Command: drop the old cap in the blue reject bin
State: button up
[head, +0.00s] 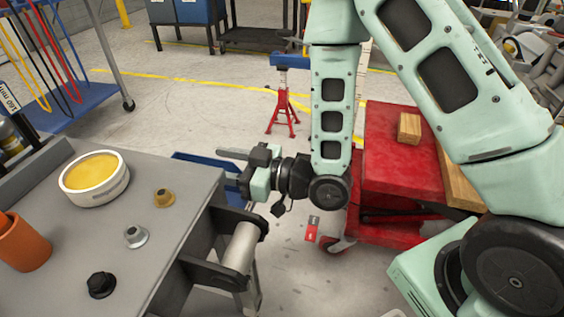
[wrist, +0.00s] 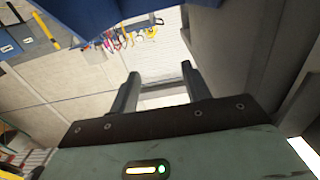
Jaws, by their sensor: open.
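My gripper (head: 230,168) is just past the right edge of the grey bench, above a blue bin (head: 195,160) that is partly hidden by the bench and the gripper. In the wrist view its two fingers (wrist: 161,84) stand apart, with no cap visible between them. On the bench are three small cap-like pieces: a brass one (head: 163,198), a silver one (head: 136,236) and a black one (head: 101,285). I cannot tell whether any of these is the old cap. The inside of the bin is mostly hidden.
The grey bench (head: 190,240) also holds a white round dish with yellow contents (head: 95,178) and an orange cup (head: 24,243). A metal cylinder (head: 239,250) sits in a bracket at its right edge. A red jack stand (head: 283,110) and red cabinet (head: 385,150) stand beyond.

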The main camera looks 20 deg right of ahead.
jog(key=p+v, duration=1)
jog(key=v, duration=0.2)
dwell(0.9)
